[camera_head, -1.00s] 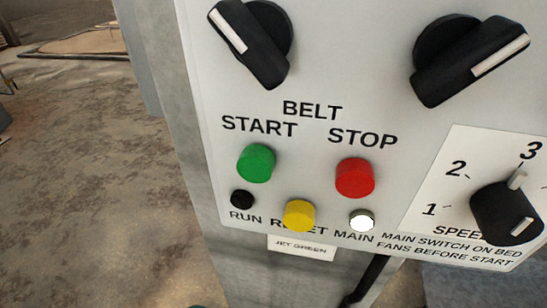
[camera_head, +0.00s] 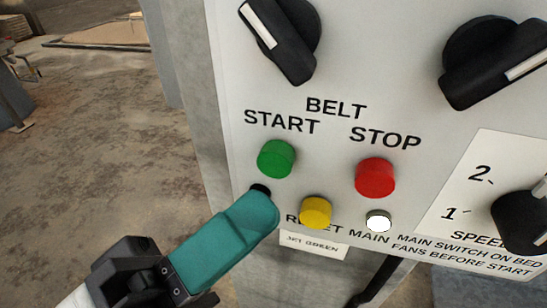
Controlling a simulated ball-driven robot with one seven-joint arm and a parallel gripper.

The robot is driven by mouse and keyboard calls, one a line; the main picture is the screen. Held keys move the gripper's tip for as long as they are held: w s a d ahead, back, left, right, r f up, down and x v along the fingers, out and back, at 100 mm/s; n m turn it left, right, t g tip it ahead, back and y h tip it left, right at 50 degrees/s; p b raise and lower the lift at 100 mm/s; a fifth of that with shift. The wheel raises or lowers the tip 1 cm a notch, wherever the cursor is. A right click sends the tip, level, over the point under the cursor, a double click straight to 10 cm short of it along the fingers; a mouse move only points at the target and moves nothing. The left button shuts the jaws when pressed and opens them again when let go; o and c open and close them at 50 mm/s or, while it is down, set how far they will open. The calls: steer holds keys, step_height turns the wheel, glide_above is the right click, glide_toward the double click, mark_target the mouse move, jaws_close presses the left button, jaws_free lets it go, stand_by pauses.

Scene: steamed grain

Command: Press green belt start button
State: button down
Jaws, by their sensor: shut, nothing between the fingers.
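The green start button (camera_head: 276,159) stands out from the light grey control panel (camera_head: 400,95), under the words BELT START. My gripper (camera_head: 262,205) has teal fingers and is shut and empty. It reaches in from the bottom left, and its tip shows just below the green button in the picture. I cannot tell whether the tip touches the panel. The fingers hide the RUN label and part of the RESET label, and they partly cover the small black lamp (camera_head: 261,189).
The red stop button (camera_head: 375,178) is right of the green one. The yellow reset button (camera_head: 315,212) is close to my fingertips. A white lamp (camera_head: 378,222), two black rotary switches (camera_head: 282,38) above and a speed knob (camera_head: 522,222) share the panel. Open floor lies left.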

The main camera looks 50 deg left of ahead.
steer(key=shift+w+a, duration=0.4)
steer(key=shift+w, duration=0.3)
stand_by(1.6)
steer(key=shift+w+a, duration=0.2)
steer(key=shift+w, duration=0.15)
steer(key=shift+w+a+b, duration=0.3)
steer(key=shift+w+b, duration=0.05)
steer(key=shift+w, duration=0.05)
stand_by(0.9)
steer(key=shift+s+d, duration=0.5)
steer(key=shift+s, duration=0.25)
steer(key=s+d, duration=0.1)
steer(key=s, duration=0.2)
steer(key=s+d, duration=0.1)
steer(key=shift+s+d, duration=0.15)
steer(key=shift+d, duration=0.15)
stand_by(0.4)
